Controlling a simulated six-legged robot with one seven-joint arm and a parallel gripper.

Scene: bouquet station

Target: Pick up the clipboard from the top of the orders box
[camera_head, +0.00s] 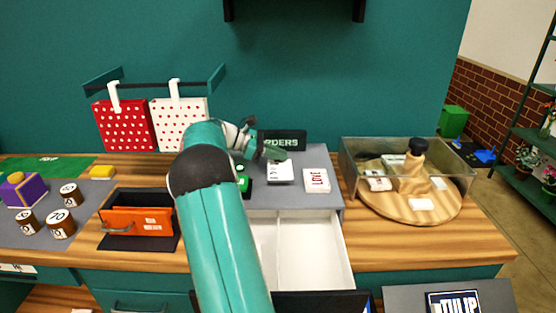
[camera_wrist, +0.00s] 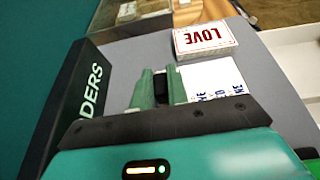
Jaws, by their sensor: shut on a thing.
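The clipboard (camera_head: 281,172) carries a white sheet with dark print and is at the top of the orders box (camera_head: 320,206). In the wrist view its white sheet (camera_wrist: 213,79) lies just right of my gripper's fingers. My gripper (camera_head: 270,154) reaches over the box from the left. In the wrist view my gripper's green fingers (camera_wrist: 158,88) are shut on a black piece at the clipboard's end. I cannot tell whether the clipboard still touches the grey top. Part of it is hidden behind my gripper.
A dark ORDERS sign (camera_head: 284,140) stands at the back of the box. A LOVE card stack (camera_head: 316,180) lies right of the clipboard. An open white drawer (camera_head: 310,247) juts out in front. A clear-walled bin (camera_head: 358,153) and a round wooden board (camera_head: 385,206) are at right.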

